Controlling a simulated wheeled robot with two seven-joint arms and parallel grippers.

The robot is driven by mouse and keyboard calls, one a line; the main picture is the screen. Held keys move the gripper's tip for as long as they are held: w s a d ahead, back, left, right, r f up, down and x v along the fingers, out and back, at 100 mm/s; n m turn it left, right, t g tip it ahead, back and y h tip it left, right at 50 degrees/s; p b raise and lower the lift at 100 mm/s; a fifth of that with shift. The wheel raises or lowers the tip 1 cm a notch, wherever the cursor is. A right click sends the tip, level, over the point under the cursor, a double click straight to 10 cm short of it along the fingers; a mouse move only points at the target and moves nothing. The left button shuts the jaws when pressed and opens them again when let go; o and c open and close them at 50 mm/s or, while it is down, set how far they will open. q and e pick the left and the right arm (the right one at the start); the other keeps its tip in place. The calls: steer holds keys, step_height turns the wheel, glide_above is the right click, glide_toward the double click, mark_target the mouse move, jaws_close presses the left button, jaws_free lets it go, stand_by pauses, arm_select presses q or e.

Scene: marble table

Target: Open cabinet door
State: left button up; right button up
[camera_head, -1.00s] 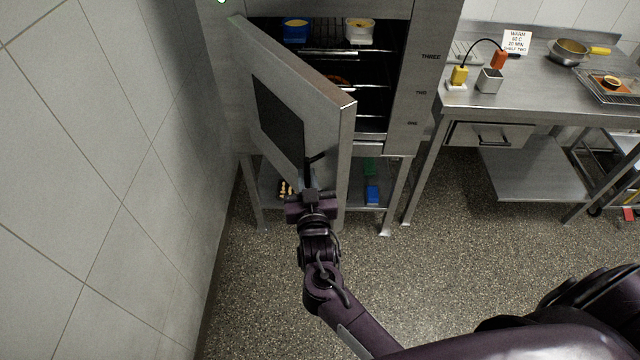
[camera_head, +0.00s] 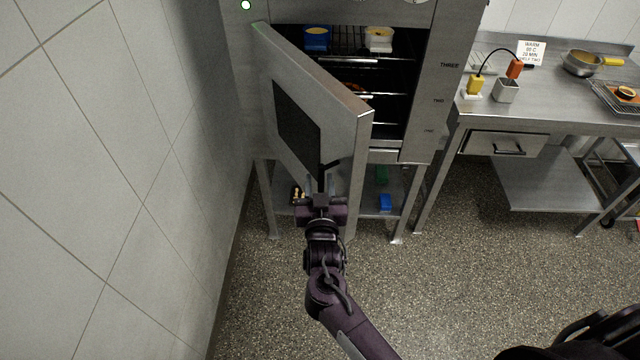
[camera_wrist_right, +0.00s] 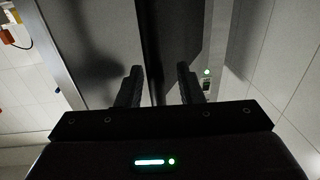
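The grey cabinet door (camera_head: 345,128) with its dark window stands swung open, its free edge toward me. Shelves show inside the cabinet (camera_head: 450,40). My right gripper (camera_head: 322,178) is at the lower part of the door's outer face, near its free edge. In the right wrist view, the fingers of my right gripper (camera_wrist_right: 158,84) are spread apart. A dark bar, seemingly the door handle (camera_wrist_right: 150,45), runs between them, nearer the left finger, with a gap to the right one. Their tips are hard to make out in the head view. My left gripper is not in view.
A tiled wall (camera_head: 110,170) is close on the left. A steel table (camera_head: 545,105) with a drawer, a pan (camera_head: 581,63) and a tray (camera_head: 618,98) stands to the right. Blue (camera_head: 317,38) and white (camera_head: 379,40) containers are in the cabinet. Floor in front is clear.

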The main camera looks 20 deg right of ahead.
steer(key=shift+s+f, duration=0.1)
steer(key=shift+s, duration=0.3)
steer(key=b+v, duration=0.2)
steer(key=v, duration=0.5)
